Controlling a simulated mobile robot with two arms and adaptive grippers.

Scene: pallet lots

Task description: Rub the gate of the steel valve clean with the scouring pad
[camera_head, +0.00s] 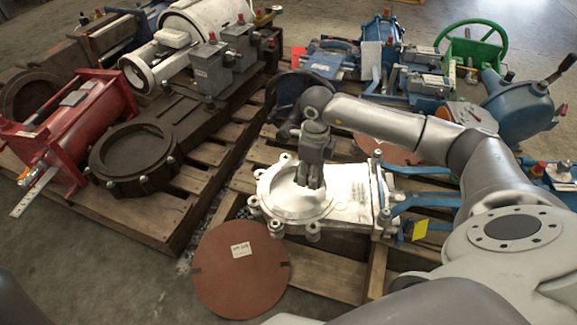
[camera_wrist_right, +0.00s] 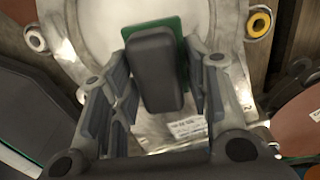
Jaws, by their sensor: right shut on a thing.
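The steel valve (camera_head: 345,205) lies flat on a wooden pallet, with a round pale gate (camera_head: 290,205) inside its bolted ring. The gate also fills the top of the right wrist view (camera_wrist_right: 100,25). My right gripper (camera_head: 311,182) points down over the gate's upper right part. In the wrist view the right gripper (camera_wrist_right: 155,95) is shut on the scouring pad (camera_wrist_right: 157,70), a dark grey block with a green layer beneath. The pad is over the gate near its edge; whether it touches is unclear. My left gripper is not in view.
A brown disc (camera_head: 240,268) leans at the pallet's front edge. A dark valve (camera_head: 133,155) and a red actuator (camera_head: 90,115) lie on the left pallet. Blue equipment (camera_head: 515,105) crowds the right. Blue bars (camera_head: 425,200) extend right of the steel valve. Bare floor shows at lower left.

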